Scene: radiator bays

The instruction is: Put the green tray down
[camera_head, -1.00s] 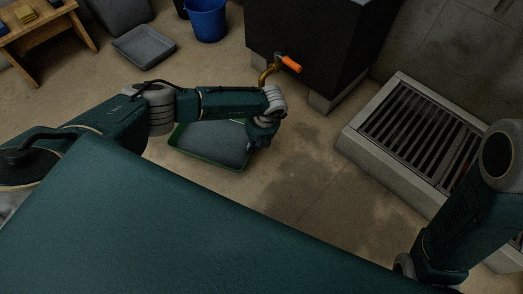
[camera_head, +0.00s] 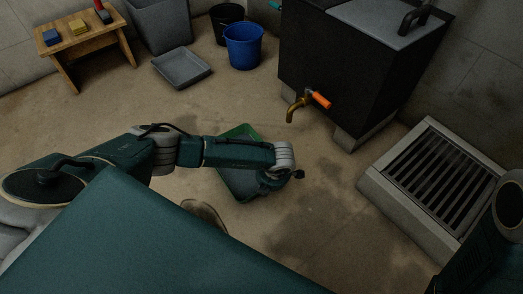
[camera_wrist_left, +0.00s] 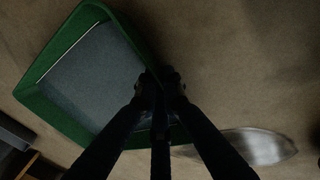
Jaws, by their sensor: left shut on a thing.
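The green tray (camera_head: 249,131) is partly hidden behind my left arm in the head view. It has a green rim and a grey inside. In the left wrist view the tray (camera_wrist_left: 62,118) fills the upper left. My left gripper (camera_wrist_left: 162,84) is shut on its rim at the near right side. In the head view the left gripper (camera_head: 278,184) is at the tray's right end, mostly hidden by the wrist. I cannot tell whether the tray touches the floor. My right arm shows at the right edge, with its gripper out of view.
A dark tank (camera_head: 335,70) with an orange-handled tap (camera_head: 318,100) stands beyond the tray. A grated drain (camera_head: 440,185) is at right. A grey tray (camera_head: 181,67), blue bucket (camera_head: 243,47) and wooden bench (camera_head: 85,45) stand behind. A shiny curved object (camera_head: 205,213) lies near my body. Floor between is clear.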

